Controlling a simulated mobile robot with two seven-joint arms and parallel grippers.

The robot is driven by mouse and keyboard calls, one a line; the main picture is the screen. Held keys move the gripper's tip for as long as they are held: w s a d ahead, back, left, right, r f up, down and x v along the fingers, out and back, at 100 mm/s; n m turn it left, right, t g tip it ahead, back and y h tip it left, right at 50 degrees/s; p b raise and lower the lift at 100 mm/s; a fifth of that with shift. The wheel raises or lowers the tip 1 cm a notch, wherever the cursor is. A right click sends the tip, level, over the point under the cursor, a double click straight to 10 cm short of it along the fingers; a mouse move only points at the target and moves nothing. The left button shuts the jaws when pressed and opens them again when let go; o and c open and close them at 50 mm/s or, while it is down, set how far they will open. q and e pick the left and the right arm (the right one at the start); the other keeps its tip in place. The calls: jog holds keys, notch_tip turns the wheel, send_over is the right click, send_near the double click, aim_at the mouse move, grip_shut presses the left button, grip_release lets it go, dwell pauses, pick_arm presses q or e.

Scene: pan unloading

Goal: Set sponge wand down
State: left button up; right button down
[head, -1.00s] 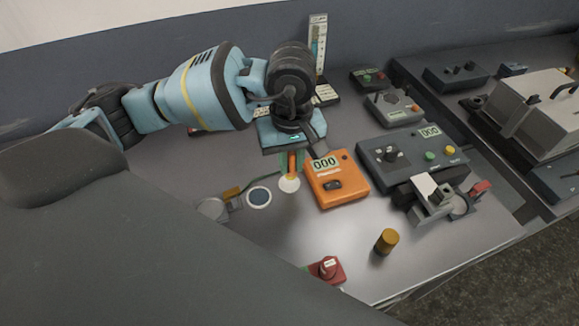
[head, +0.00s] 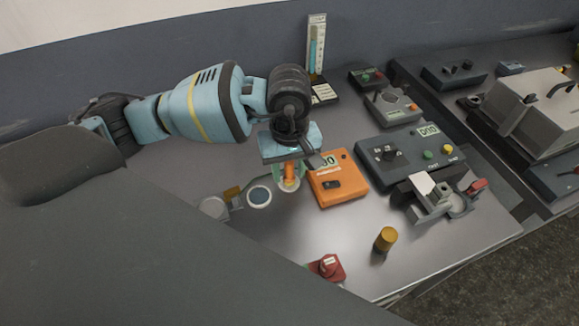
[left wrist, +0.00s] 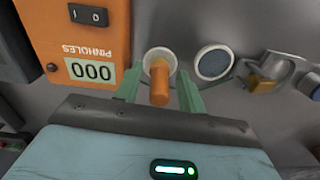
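The sponge wand (head: 290,172) has an orange handle and stands roughly upright at a round white holder (head: 289,185) on the bench. In the left wrist view the orange handle (left wrist: 160,84) is in front of the white ring (left wrist: 160,58). The sponge end is hidden. My left gripper (head: 290,177) points down around the handle. In the left wrist view its green fingers (left wrist: 159,92) are spread on both sides of the handle, with a gap at each side. My right gripper is not in view.
An orange pinhole counter box (head: 338,180) stands close to the right of my left gripper. A dark round disc (head: 259,197) and a metal cup-like part (head: 213,207) are to its left. A brown cylinder (head: 385,239) and a red device (head: 327,267) stand toward the front.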

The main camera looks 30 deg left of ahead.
pick_arm(q)
jog(key=shift+r, duration=0.5)
notch_tip(320, 180, up, 11)
jog(key=shift+r, duration=0.2)
dwell(0.6)
dwell(0.8)
